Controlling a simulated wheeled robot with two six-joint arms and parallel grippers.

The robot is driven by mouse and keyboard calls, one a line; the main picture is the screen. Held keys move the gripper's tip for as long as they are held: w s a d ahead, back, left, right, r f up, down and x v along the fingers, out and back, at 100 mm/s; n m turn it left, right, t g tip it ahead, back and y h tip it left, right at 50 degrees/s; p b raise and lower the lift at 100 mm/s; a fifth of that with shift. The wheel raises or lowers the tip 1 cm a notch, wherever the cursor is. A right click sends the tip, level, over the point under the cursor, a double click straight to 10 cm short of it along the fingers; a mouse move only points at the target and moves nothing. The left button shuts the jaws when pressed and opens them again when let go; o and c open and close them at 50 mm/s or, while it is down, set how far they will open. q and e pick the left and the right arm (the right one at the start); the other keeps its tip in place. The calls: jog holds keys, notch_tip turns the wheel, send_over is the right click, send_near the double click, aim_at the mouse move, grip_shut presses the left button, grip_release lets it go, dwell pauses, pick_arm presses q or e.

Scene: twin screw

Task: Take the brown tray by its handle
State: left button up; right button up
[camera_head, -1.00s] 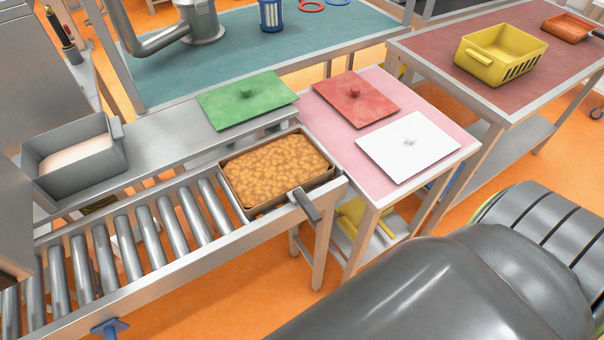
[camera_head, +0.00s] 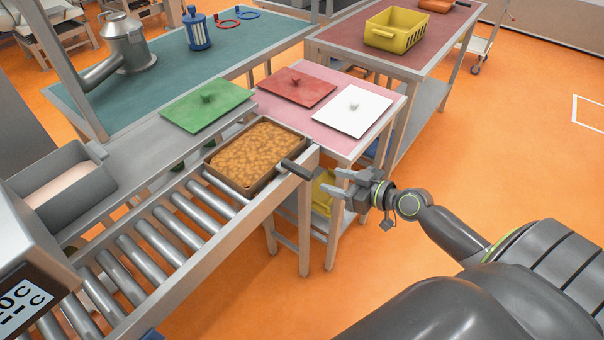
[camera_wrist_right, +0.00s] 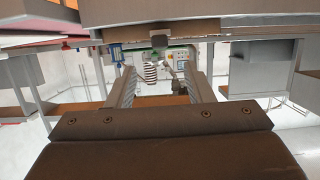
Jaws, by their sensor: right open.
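The brown tray (camera_head: 264,186) sits at the end of the roller conveyor, filled with a golden-brown lumpy food. My left gripper is not in view.
The pink table (camera_head: 350,92) behind the tray carries a red lid (camera_head: 285,90) and a white lid (camera_head: 345,117). A green lid (camera_head: 190,115) lies on the ledge beside the conveyor. A grey bin (camera_head: 90,207) stands at the left. Orange floor is clear below my right arm.

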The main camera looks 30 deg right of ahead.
aim_at(299, 168)
jog(key=x, duration=0.6)
jog(key=shift+w, duration=0.2)
jog(key=b+x, duration=0.3)
jog(key=x, duration=0.2)
jog(key=shift+w+a+f, duration=0.1)
jog(key=shift+w+f, duration=0.15)
jog(key=shift+f, duration=0.05)
jog(key=shift+w+a, duration=0.1)
jog(key=shift+w, duration=0.2)
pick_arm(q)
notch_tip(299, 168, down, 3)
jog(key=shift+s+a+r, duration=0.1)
pick_arm(e)
jog(key=shift+c, duration=0.2)
jog(key=c, duration=0.7)
grip_shut()
